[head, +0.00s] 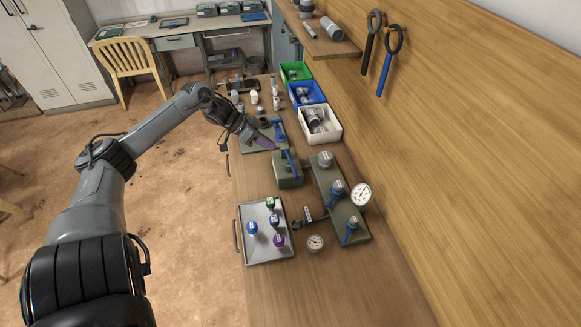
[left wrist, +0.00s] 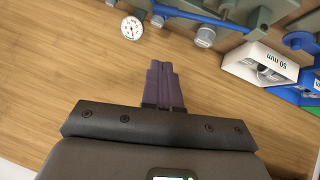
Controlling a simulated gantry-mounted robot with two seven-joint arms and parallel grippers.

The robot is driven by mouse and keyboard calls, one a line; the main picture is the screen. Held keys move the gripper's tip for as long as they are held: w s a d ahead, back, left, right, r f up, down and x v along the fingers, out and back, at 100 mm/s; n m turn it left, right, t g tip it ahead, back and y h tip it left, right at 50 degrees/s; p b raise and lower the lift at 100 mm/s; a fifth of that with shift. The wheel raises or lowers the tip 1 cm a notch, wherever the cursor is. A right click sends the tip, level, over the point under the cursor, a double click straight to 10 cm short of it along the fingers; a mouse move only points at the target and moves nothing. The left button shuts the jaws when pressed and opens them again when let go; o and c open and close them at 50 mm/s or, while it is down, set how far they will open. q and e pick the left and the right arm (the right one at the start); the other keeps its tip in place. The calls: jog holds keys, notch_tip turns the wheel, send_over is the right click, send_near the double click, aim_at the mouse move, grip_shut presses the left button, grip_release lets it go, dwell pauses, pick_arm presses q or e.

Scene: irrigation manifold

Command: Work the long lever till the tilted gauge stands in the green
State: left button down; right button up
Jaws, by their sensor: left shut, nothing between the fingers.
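A long blue lever (head: 289,161) rises from a grey-green block (head: 288,180) in the middle of the bench. A long blue bar (left wrist: 195,13), likely this lever, crosses the top of the left wrist view. A white dial gauge (head: 361,194) stands tilted at the right edge of the manifold plate (head: 326,183); its needle is too small to read. A white gauge (left wrist: 132,28) also shows in the left wrist view; I cannot tell which one. My left gripper (head: 271,146) has purple fingers, shut and empty, beside the lever's upper end; contact is unclear. My right gripper is out of view.
A second gauge (head: 315,242) lies on the bench near a grey tray (head: 263,253) with coloured knobs. The manifold carries smaller blue-handled valves (head: 350,232). White (head: 320,137), blue (head: 296,94) and green bins line the wall side. The near bench is clear.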

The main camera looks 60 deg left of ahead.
pick_arm(q)
jog(key=shift+f, duration=0.1)
jog(key=s+f+x, duration=0.2)
jog(key=x, duration=1)
jog(key=shift+w+d+f+b, duration=0.15)
jog(key=shift+w+f+b, duration=0.05)
jog(key=shift+b, duration=0.25)
